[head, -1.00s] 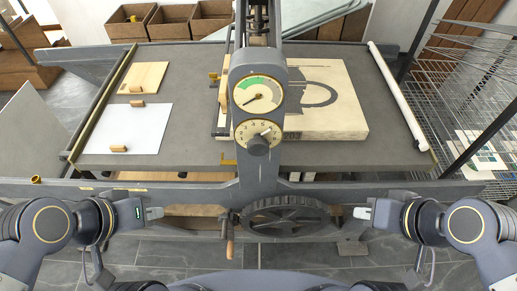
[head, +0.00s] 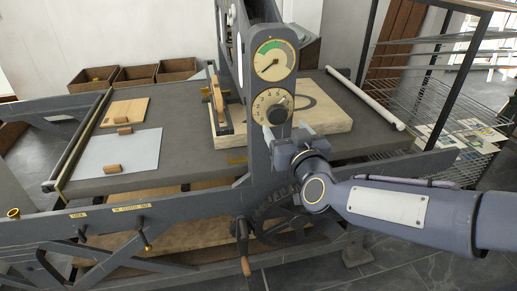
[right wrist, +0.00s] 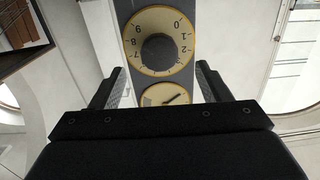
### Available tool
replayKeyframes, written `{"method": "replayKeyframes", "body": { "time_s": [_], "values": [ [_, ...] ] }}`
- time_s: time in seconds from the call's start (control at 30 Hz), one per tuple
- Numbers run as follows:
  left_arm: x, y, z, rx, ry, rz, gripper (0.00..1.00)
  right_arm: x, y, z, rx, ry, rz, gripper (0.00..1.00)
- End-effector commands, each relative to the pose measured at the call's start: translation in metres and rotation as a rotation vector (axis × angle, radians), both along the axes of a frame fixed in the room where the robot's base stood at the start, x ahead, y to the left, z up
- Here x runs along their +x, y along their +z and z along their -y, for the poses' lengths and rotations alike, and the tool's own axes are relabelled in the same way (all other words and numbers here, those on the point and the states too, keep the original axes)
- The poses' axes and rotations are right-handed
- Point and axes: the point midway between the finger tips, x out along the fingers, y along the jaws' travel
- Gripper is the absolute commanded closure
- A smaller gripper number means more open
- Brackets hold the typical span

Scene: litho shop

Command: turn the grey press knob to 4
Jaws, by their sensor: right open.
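The grey press knob (head: 277,115) sits on a round cream dial (head: 259,104) with printed numbers, on the press's grey upright. Its light mark seems to point up and right; the exact number is too small to read. The knob also shows in the right wrist view (right wrist: 159,50), where the picture is upside down. My right gripper (head: 286,132) is just below and in front of the knob in the head view. Its two fingers (right wrist: 160,86) are apart and empty, and the knob lies beyond them. My left gripper is out of view.
A gauge (head: 275,61) with a green sector is above the dial. A pale stone (head: 330,118) lies on the press bed (head: 190,105) behind the upright. A wire rack (head: 440,95) stands at right.

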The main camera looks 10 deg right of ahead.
Motion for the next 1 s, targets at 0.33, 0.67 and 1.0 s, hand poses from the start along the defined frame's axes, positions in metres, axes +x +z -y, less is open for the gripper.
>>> {"method": "replayKeyframes", "body": {
  "time_s": [0.33, 0.67, 1.0],
  "values": [
    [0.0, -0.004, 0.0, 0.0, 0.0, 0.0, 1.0, 0.042, 0.0, -0.001, -0.013, -0.021, 0.022, 0.3],
    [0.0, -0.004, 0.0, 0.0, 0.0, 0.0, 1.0, 0.079, 0.001, -0.002, -0.013, -0.02, 0.022, 0.3],
    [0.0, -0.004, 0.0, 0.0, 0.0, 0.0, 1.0, 0.081, 0.001, -0.002, -0.012, -0.019, 0.022, 0.36]
  ]
}}
